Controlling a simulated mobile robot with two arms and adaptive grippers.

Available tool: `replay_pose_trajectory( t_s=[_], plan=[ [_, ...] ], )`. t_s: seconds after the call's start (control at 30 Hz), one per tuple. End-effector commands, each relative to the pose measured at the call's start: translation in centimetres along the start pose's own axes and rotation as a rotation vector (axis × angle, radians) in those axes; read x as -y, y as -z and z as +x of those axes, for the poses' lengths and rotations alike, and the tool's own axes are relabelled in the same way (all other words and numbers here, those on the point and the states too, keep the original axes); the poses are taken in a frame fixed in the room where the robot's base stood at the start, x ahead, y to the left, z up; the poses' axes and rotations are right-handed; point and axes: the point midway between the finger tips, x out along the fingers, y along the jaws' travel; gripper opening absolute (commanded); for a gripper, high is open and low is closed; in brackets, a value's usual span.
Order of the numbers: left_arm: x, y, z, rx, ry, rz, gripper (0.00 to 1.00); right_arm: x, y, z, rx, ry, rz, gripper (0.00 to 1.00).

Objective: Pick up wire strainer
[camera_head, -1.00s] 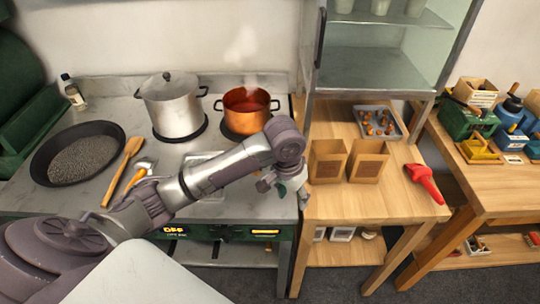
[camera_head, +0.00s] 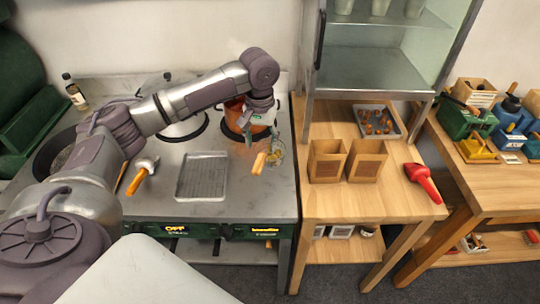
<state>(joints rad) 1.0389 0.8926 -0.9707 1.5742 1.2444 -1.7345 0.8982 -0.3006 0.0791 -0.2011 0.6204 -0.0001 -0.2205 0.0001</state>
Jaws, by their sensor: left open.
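The wire strainer (camera_head: 274,152) lies on the metal stove top just in front of the copper pot (camera_head: 236,112). Its short wooden handle (camera_head: 259,164) points toward the front left. My left gripper (camera_head: 262,136) is open and points down just behind and above the strainer, in front of the pot's right side. It partly covers the pot and the far part of the strainer. I cannot tell whether the fingers touch the strainer. My right gripper is not in view.
A metal tray (camera_head: 203,178) and an orange-handled tool (camera_head: 138,180) lie left of the strainer. My arm covers much of the silver pot (camera_head: 182,130). Paper bags (camera_head: 327,160), a red scoop (camera_head: 424,183) and a tray of chestnuts (camera_head: 377,122) stand on the wooden table at right.

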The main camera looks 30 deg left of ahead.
Motion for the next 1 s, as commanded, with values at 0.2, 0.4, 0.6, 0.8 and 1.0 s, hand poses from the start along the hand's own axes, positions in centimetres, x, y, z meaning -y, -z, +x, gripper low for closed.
replay_pose_trajectory(
  t_s=[0.2,0.4,0.6,0.8,1.0],
  plan=[
    [0.0,-0.1,1.5,0.000,0.002,0.001,0.56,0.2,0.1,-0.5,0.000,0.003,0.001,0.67],
    [0.2,-0.2,4.3,0.002,0.002,0.001,0.56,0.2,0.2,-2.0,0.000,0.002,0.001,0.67],
    [0.1,-0.1,6.3,-0.002,0.001,0.003,0.56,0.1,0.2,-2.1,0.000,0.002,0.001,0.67],
    [0.1,-0.1,6.4,-0.003,0.000,0.003,0.56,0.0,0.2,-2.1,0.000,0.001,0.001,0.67],
    [0.1,-0.1,6.4,-0.003,0.000,0.003,0.25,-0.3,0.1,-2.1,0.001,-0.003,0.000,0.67]
  ],
)
